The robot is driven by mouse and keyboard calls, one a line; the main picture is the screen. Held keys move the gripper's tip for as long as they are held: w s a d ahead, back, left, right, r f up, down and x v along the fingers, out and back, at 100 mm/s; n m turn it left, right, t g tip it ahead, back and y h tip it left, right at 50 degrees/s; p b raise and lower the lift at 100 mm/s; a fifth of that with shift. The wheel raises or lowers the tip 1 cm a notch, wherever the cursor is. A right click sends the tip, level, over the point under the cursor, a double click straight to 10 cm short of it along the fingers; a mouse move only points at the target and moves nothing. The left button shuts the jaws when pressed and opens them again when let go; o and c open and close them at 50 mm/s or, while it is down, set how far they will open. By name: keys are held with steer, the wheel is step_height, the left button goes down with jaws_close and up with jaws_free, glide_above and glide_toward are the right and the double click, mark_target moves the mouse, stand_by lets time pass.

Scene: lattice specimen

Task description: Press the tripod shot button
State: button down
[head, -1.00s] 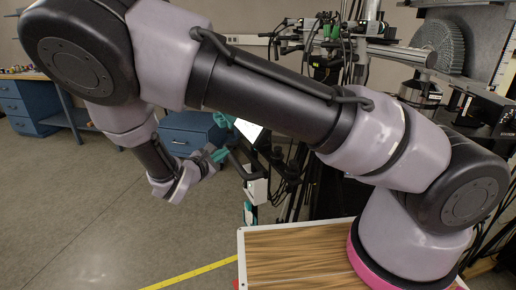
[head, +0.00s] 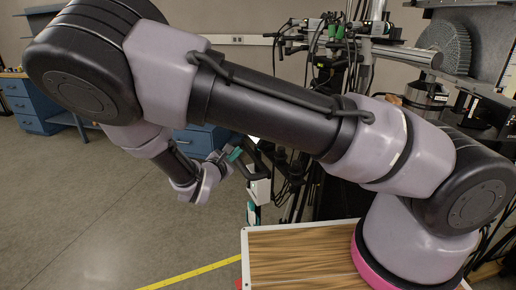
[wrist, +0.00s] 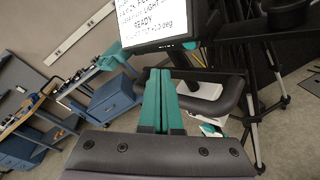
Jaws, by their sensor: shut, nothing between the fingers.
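The tripod stand (wrist: 255,125) carries a screen (wrist: 155,18) with black text, including the word READY, at the top of the wrist view. Below it are a dark looped handle (wrist: 237,95) and a white box (wrist: 203,92), which also shows in the head view (head: 259,191). My gripper (wrist: 167,72) has its teal fingers together and empty, with their tips just below the screen and left of the white box. In the head view my gripper (head: 235,154) is beside the handle. I cannot make out the shot button or tell whether the fingers touch anything.
Blue drawer cabinets (head: 30,103) stand at the left, and another (wrist: 110,101) is behind my gripper. Cables and equipment (head: 330,45) crowd the back right. A wood-topped platform (head: 295,255) is below my arm. Open floor (head: 110,220) lies to the left, with yellow tape across it.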

steer(key=shift+w+d, duration=0.25)
steer(key=shift+d, duration=0.4)
steer(key=shift+w+d, duration=0.2)
steer(key=shift+d, duration=0.4)
steer(key=shift+w+d, duration=0.25)
steer(key=shift+d, duration=0.4)
stand_by(0.6)
steer(key=shift+w+d, duration=0.1)
steer(key=shift+d, duration=0.3)
